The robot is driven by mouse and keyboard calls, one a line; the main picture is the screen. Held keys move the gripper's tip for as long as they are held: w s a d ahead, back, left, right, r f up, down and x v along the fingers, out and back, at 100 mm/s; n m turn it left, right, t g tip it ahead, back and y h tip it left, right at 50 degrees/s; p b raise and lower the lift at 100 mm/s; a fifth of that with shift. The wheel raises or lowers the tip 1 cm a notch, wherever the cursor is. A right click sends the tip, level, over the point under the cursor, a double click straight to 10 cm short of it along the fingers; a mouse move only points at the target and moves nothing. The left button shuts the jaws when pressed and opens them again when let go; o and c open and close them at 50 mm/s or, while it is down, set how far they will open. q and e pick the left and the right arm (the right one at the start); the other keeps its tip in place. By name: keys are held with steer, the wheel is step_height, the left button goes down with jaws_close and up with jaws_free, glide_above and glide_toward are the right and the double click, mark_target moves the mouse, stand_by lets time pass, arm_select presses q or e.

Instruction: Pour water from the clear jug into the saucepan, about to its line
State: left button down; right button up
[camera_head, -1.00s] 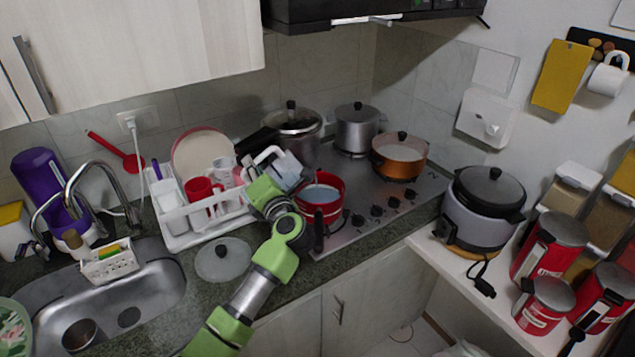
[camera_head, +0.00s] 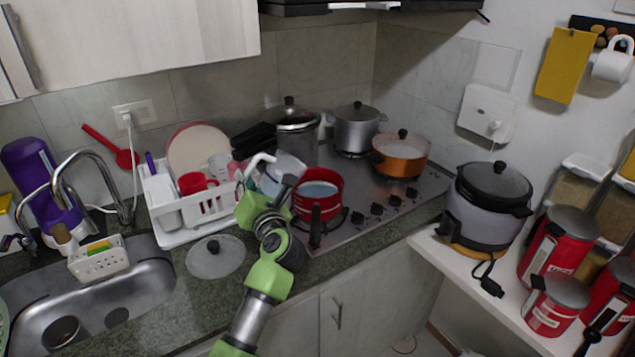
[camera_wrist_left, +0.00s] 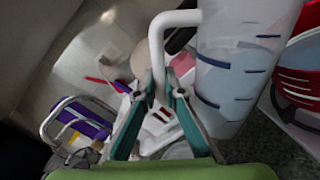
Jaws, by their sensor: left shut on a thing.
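The clear jug (camera_head: 285,172) with a white handle (camera_head: 262,160) is held just left of the red saucepan (camera_head: 334,187). My left gripper (camera_head: 268,192) is shut on its handle. In the left wrist view the fingers (camera_wrist_left: 160,98) close around the handle, and the jug (camera_wrist_left: 232,75) shows blue level marks. Its water level is not clear. The saucepan stands on the hob's front left and holds pale blue water (camera_head: 318,190); its line cannot be made out. Part of the saucepan shows at the right of the wrist view (camera_wrist_left: 300,75). My right gripper is not in view.
A white dish rack (camera_head: 180,235) with a red mug stands left of the jug. A glass lid (camera_head: 215,258) lies on the counter in front. A large lidded pot (camera_head: 297,140) stands behind the jug, and an orange pan (camera_head: 400,158) is behind right of the saucepan.

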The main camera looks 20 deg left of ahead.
arm_select(q)
steer(key=shift+s+a+f+n+b, duration=1.35)
steer(key=shift+a+f+n+b, duration=0.5)
steer(key=shift+f+n+b, duration=2.05)
step_height(320, 180, up, 6)
steer(key=p, duration=0.4)
steer(key=shift+r, duration=0.2)
